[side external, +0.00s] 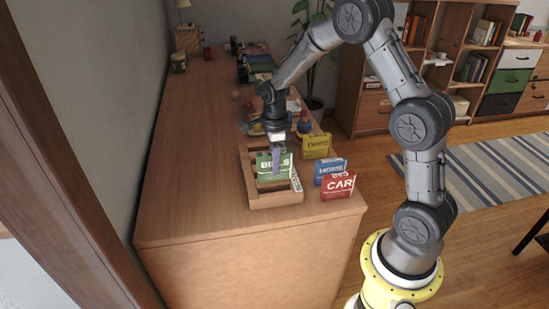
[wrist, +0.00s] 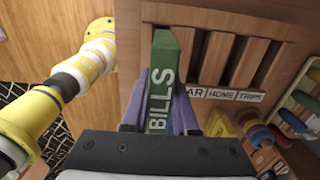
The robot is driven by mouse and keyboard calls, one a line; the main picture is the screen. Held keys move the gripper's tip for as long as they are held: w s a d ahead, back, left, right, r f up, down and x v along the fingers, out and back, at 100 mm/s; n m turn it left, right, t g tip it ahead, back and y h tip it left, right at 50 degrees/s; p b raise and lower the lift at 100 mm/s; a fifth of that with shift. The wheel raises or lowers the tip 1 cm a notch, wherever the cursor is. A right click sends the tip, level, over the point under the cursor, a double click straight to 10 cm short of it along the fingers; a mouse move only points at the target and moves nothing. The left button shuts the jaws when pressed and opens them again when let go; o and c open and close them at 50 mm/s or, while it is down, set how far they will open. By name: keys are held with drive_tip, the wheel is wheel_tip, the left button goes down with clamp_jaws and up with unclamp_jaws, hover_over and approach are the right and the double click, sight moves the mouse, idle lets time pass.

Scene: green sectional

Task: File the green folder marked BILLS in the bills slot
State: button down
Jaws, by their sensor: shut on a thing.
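The green folder marked BILLS (side external: 265,168) is held upright at the wooden sorter (side external: 256,201). My gripper (side external: 276,163) is shut on this folder from above. In the wrist view the folder (wrist: 161,88) stands between the two purple fingers of my gripper (wrist: 160,112). The folder covers the left end of the sorter (wrist: 232,17), left of the slots labelled HOME, TRIPS and a partly hidden label ending in AR. The bills label is hidden. I cannot tell whether the folder's lower edge is inside a slot or above it.
A red CAR folder (side external: 338,186), a blue HOME folder (side external: 330,171) and a yellow folder (side external: 316,146) stand right of the sorter near the desk's right edge. Coloured items (side external: 304,124) lie behind it. The wooden desk (side external: 190,170) is clear to the left.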

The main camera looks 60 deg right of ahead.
sight(275, 182)
drive_tip(key=shift+f, duration=3.65)
drive_tip(key=c, duration=0.6)
unclamp_jaws()
drive_tip(key=shift+f, duration=0.1)
wheel_tip(275, 182, up, 14)
drive_tip(key=shift+f, duration=0.1)
drive_tip(key=s+a+r+n+t, duration=0.25)
drive_tip(key=s+a+r, duration=0.2)
drive_tip(key=r, duration=0.35)
drive_tip(key=s+a+r+n+t, duration=0.25)
drive_tip(key=s+r+n, duration=0.2)
drive_tip(key=r, duration=0.35)
drive_tip(key=s+a+f+n, duration=0.1)
drive_tip(key=s+n, duration=0.6)
drive_tip(key=n, duration=0.3)
drive_tip(key=s+a+f+n, duration=0.2)
drive_tip(key=s+n, duration=0.5)
drive_tip(key=n, duration=0.3)
drive_tip(key=shift+a+t, duration=0.3)
